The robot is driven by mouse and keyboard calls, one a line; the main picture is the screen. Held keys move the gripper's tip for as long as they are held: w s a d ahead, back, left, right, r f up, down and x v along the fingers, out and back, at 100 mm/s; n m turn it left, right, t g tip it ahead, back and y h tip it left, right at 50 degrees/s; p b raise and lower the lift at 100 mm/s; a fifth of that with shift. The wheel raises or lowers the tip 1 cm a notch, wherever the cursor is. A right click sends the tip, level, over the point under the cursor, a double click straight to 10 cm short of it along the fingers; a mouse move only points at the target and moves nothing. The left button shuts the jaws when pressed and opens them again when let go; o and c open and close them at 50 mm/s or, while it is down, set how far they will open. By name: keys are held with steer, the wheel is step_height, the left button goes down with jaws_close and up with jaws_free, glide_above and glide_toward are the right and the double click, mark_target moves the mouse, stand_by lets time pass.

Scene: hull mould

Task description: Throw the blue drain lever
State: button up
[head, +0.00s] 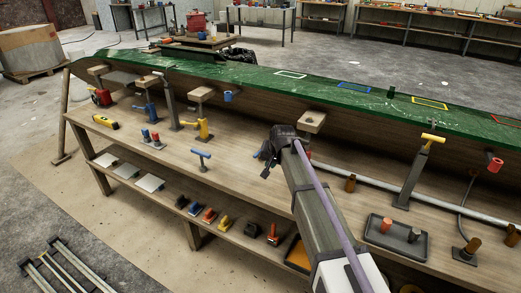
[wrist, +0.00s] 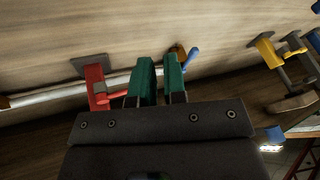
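In the wrist view a small blue lever (wrist: 190,60) stands out from a brown fitting (wrist: 178,51) by the end of the pale pipe. It is just right of my gripper's green fingers (wrist: 160,80), apart from them as far as I can tell. The fingers have a narrow gap between them, with nothing held. In the head view my gripper (head: 266,152) is above the bench, beside the hull; my arm covers the bench behind it, and I cannot make out that lever there. A separate blue T-handle (head: 202,154) stands on the bench to its left.
A red lever (wrist: 97,86) on a grey plate is close left of my fingers. The pale pipe (head: 380,187) runs along the bench. Yellow (head: 203,126) and blue (head: 149,108) clamps stand further left, under the green hull (head: 300,85). A dark tray (head: 398,246) lies right.

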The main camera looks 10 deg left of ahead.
steer(key=shift+m+t+y, duration=0.3)
steer(key=shift+m+t, duration=0.5)
steer(key=w, duration=0.2)
steer(key=w+a, duration=0.1)
steer(key=w, duration=0.1)
steer(key=w+a+r, duration=0.1)
steer(key=w, duration=0.1)
steer(key=shift+a, duration=0.1)
steer(key=shift+c, duration=0.7)
steer(key=shift+w+r+m+t, duration=0.25)
steer(key=shift+m+t, duration=0.05)
steer(key=shift+m, duration=0.1)
jaws_close()
steer(key=b+x, duration=0.8)
steer(key=x, duration=0.1)
steer(key=shift+w+a+f+b, duration=0.1)
steer(key=shift+f+b, duration=0.2)
steer(key=shift+f, duration=0.1)
steer(key=shift+r, duration=0.1)
